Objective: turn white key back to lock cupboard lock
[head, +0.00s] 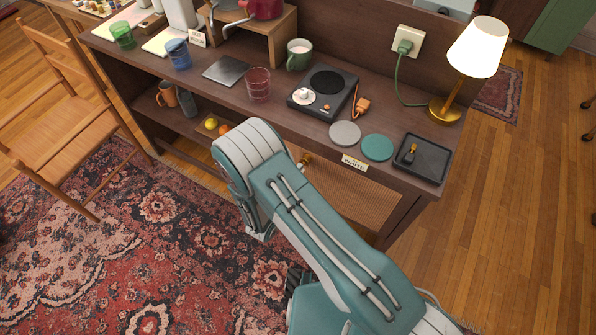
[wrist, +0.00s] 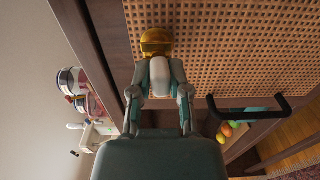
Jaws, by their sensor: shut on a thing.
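In the wrist view my gripper (wrist: 160,94) is shut on the white key (wrist: 160,73), with one finger on each side of its white head. The key lines up with the brass cupboard lock (wrist: 156,41) and meets it; how deep it sits inside is hidden. The cupboard door (wrist: 235,40) is a woven cane panel in a dark wood frame. In the head view the brass lock (head: 305,159) shows just past my arm, and the cane door (head: 341,196) is partly covered. My gripper and the key are hidden there behind my arm.
A black bar handle (wrist: 250,110) stands out close to my gripper. Above the door, the sideboard top (head: 222,97) bears a black hotplate (head: 325,91), coasters, a dark tray (head: 422,160) and a lit lamp (head: 477,48). A wooden chair (head: 65,105) stands at the left on the rug.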

